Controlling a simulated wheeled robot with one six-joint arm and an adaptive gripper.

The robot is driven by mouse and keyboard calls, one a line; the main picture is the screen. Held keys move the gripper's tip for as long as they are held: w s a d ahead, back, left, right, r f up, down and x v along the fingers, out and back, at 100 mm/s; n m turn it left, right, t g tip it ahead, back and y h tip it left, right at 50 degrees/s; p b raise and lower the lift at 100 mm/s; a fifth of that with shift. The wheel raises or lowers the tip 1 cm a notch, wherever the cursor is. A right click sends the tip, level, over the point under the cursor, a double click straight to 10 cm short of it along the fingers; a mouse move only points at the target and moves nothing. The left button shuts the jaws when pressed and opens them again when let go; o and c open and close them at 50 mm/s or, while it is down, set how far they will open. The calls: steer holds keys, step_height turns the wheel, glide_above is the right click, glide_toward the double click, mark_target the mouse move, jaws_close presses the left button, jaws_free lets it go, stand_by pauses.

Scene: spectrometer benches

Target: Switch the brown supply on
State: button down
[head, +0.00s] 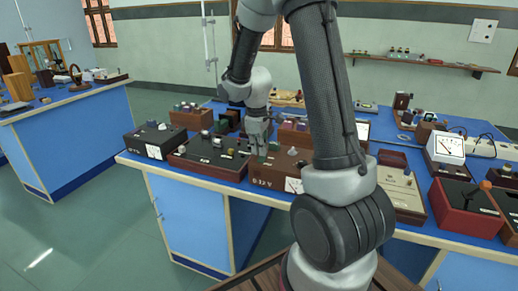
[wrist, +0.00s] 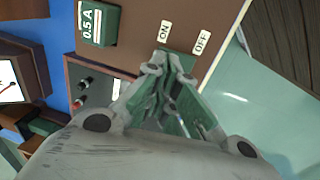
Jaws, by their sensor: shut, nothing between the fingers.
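The brown supply (head: 261,188) is a box marked 0-12 V near the front edge of the blue bench. In the wrist view its brown top (wrist: 140,28) carries an ON label (wrist: 165,30) and an OFF label (wrist: 201,42). My gripper (head: 257,155) points down over the supply's top. In the wrist view my gripper (wrist: 169,70) is shut and empty, its tips just below the two labels. Green shows at the tips; I cannot tell whether it is part of the switch. The switch's position and any contact with it are hidden.
A dark box with terminals (head: 210,155) stands left of the supply, and a black meter box (head: 150,141) farther left. My arm covers the supply's right side in the head view. Open floor lies before the bench.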

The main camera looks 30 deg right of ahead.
steer(key=shift+d, duration=0.1)
steer(key=shift+w+d+f+g+y, duration=0.1)
steer(key=shift+f+g+y, duration=0.2)
steer(key=shift+s+a+r, duration=0.2)
steer(key=shift+s+a, duration=0.3)
steer(key=shift+a, duration=0.15)
step_height(320, 180, up, 14)
steer(key=w+d, duration=0.1)
steer(key=shift+d, duration=0.25)
steer(key=shift+w+f, duration=0.1)
stand_by(0.6)
